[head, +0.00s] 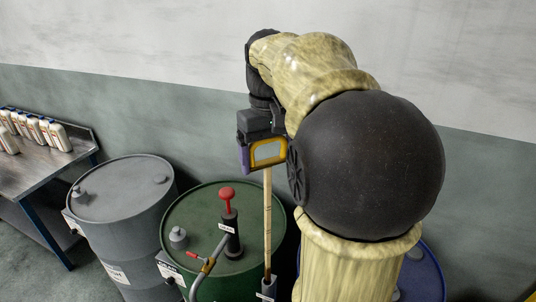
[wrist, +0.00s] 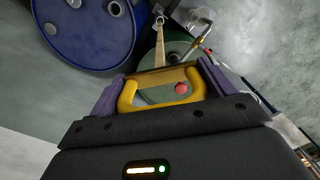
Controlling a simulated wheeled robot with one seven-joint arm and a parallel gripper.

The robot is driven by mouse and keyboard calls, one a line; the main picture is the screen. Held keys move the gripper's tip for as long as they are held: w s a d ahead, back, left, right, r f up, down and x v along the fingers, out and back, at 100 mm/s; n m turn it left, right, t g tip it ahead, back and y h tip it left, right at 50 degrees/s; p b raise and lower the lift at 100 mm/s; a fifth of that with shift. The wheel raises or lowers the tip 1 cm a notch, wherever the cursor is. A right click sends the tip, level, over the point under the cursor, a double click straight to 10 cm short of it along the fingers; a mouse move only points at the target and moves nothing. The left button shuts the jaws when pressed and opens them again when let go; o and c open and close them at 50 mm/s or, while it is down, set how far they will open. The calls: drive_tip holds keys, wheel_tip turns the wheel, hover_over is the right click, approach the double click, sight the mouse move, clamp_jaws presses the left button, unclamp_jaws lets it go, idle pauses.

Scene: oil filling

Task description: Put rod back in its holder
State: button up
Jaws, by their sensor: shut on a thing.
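The rod (head: 267,222) is a long, thin, pale wooden stick with marks along it and a yellow loop handle (wrist: 128,97). My gripper (head: 262,153) is shut on the handle. The rod hangs upright below my gripper, in front of the green drum. Its lower end meets the top of a small grey holder (head: 267,288) at the bottom edge of the head view. I cannot tell whether the tip is inside the holder or just above or beside it. In the wrist view the rod (wrist: 160,47) runs away from the handle.
The green drum (head: 190,225) carries a pump with a red knob (head: 227,193) and a pipe, left of the rod. A grey drum (head: 120,190) and a metal table (head: 35,170) with white bottles stand further left. A blue drum (head: 425,270) is at right, partly behind my arm.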

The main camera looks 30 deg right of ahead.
sight(268, 177)
drive_tip(key=shift+w+r+p, duration=0.15)
drive_tip(key=shift+p, duration=0.85)
drive_tip(key=shift+w+d+p, duration=0.1)
drive_tip(key=shift+w+p, duration=0.05)
drive_tip(key=shift+p, duration=1)
drive_tip(key=f+p, duration=0.1)
drive_tip(key=p, duration=0.2)
drive_tip(key=shift+p, duration=0.3)
drive_tip(key=p, duration=0.3)
drive_tip(key=shift+f, duration=0.25)
drive_tip(key=shift+s+f, duration=0.2)
drive_tip(key=shift+f, duration=2.15)
